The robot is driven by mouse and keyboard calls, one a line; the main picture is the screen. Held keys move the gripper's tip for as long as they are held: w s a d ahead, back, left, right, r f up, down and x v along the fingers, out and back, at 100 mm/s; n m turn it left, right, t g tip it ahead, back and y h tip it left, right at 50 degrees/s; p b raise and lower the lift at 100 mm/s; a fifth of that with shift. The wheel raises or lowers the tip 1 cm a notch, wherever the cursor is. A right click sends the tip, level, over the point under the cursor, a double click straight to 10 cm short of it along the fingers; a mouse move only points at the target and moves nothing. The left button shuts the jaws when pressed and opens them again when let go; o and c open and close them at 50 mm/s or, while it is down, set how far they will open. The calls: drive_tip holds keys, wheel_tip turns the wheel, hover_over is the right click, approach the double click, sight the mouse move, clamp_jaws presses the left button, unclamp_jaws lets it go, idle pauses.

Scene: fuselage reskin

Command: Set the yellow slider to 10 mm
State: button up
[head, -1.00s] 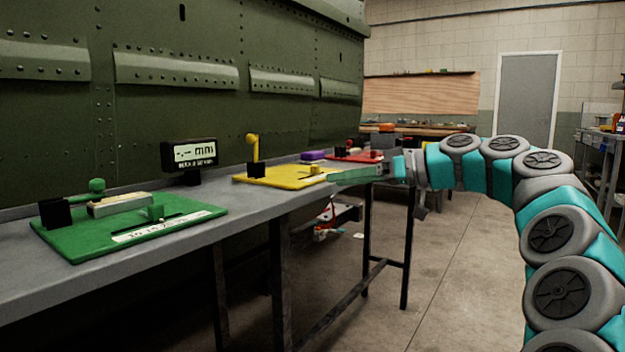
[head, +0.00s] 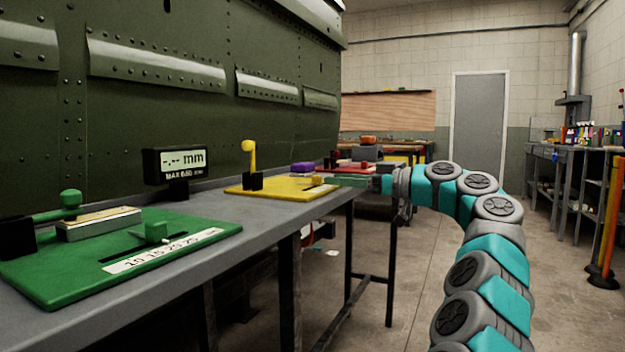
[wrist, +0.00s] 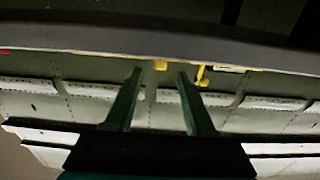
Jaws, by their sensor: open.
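The yellow plate (head: 283,188) lies on the grey bench top. Its small yellow slider knob (head: 318,181) is at the plate's right end, and a taller yellow lever with a round top (head: 249,150) stands behind a black block. My gripper (head: 331,181) points left at the slider knob from the right. In the wrist view, which looks inverted, my gripper's green fingers (wrist: 160,74) are apart. The yellow knob (wrist: 160,65) shows between or just beyond their tips; contact cannot be told. Any scale on the yellow plate is unreadable.
A green plate (head: 60,278) with a green slider (head: 153,232) and a number strip lies nearer on the bench (head: 250,232). A display (head: 180,164) reads "-.-- mm". A purple block (head: 302,169) lies beyond. The riveted green panel (head: 200,110) walls the left side.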

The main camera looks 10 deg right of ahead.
sight(321, 178)
drive_tip(key=x, duration=0.6)
drive_tip(key=shift+w+a, duration=0.1)
drive_tip(key=shift+a, duration=0.05)
clamp_jaws()
idle(1.2)
